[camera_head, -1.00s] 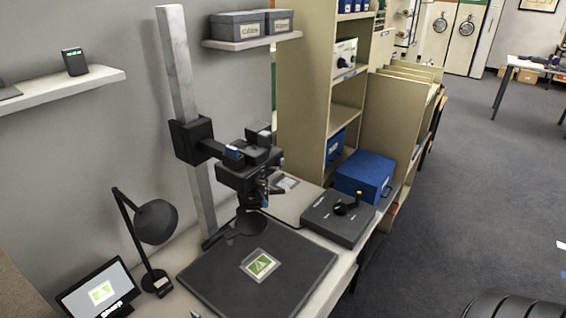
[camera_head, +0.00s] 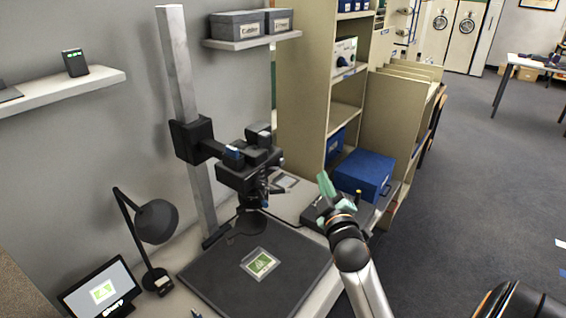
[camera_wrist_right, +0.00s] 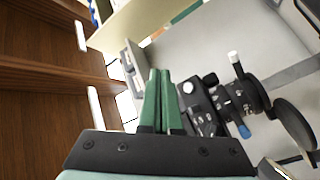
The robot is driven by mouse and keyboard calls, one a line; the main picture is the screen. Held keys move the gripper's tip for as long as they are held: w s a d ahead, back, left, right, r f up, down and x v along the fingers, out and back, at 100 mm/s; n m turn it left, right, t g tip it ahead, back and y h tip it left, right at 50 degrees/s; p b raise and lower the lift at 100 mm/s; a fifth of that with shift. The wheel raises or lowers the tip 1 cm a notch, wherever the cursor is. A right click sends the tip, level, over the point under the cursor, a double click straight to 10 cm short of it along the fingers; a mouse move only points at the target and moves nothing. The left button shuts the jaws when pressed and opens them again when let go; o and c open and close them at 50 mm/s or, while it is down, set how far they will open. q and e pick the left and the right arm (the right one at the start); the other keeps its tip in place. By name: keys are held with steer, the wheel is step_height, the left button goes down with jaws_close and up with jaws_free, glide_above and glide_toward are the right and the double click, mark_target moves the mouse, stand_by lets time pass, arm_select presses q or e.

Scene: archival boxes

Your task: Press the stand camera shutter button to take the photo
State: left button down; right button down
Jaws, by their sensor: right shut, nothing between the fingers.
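The stand camera (camera_head: 240,178) is a black body on a bracket of the grey upright column (camera_head: 178,70), facing down over the dark baseboard (camera_head: 205,278). A card with a green picture (camera_head: 260,263) lies on the board. In the right wrist view the camera (camera_wrist_right: 212,110) is just right of the fingers, with a white round knob or button on its body; I cannot tell surely which part is the shutter button. My right gripper (camera_head: 324,188) has green fingers, shut and empty, right of the camera and apart from it. The fingers also show in the wrist view (camera_wrist_right: 161,82). My left gripper is out of view.
A small screen (camera_head: 100,292) showing a green picture and a desk lamp (camera_head: 155,222) stand at left. A dark control box (camera_head: 312,210) with a lever is partly hidden behind my right arm. A blue box (camera_head: 364,173) and shelving (camera_head: 303,90) stand beyond.

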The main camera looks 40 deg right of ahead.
mark_target(281, 162)
steer(key=shift+w, duration=0.15)
steer(key=w+a+b, duration=0.2)
steer(key=w+b, duration=0.1)
steer(key=w, duration=0.5)
steer(key=shift+a, duration=0.25)
steer(key=shift+w, duration=0.2)
stand_by(1.9)
steer(key=shift+w+a, duration=0.15)
steer(key=shift+w, duration=0.15)
steer(key=shift+w+a+b, duration=0.1)
steer(key=shift+w+b, duration=0.25)
steer(key=shift+w, duration=0.1)
stand_by(0.7)
steer(key=shift+s, duration=0.1)
steer(key=shift+s+d+p, duration=0.25)
steer(key=shift+s+p, duration=0.35)
steer(key=shift+s, duration=0.15)
